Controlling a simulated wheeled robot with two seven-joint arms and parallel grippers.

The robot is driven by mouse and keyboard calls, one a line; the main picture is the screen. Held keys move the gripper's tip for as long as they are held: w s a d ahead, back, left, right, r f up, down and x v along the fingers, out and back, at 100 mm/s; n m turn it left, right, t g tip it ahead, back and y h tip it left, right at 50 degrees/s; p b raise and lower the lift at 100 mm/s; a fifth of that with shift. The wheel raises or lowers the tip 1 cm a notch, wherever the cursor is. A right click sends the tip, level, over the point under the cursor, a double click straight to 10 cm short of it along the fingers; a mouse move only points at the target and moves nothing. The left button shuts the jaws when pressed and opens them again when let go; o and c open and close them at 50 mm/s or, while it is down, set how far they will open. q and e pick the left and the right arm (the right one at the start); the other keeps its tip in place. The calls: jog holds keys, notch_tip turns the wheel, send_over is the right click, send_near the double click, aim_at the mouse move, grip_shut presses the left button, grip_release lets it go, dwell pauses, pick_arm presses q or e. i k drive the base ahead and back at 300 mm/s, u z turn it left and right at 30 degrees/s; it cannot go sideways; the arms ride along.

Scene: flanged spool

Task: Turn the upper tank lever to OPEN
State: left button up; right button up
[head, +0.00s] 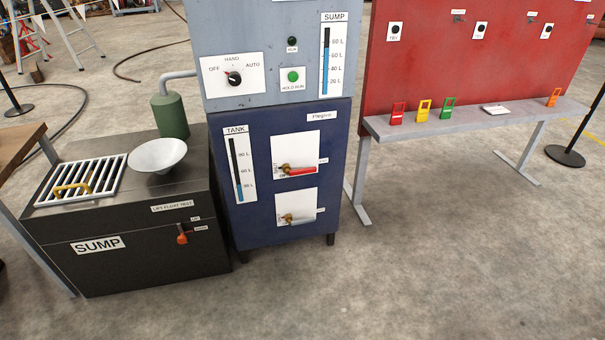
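The upper tank lever (301,171) has a red handle on a brass valve. It sits on a white plate (309,145) on the front of the blue TANK cabinet (262,223). The handle lies roughly level and points right from its pivot, toward a small label too small to read. Small lettering left of and below the pivot is hard to read. A lower lever (299,219) with a pale grey-blue handle sits on a second white plate and also points right. Neither of my grippers is in view.
The black SUMP box (130,262) with a funnel (157,154) and grating (76,181) stands left of the cabinet. A grey pump panel (222,93) sits above it. A grey bench (450,122) before a red board is at right. The floor in front is clear.

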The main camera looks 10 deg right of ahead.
aim_at(286, 168)
jog(key=z, duration=0.15)
jog(key=i, duration=0.95)
jog(key=u, duration=0.6)
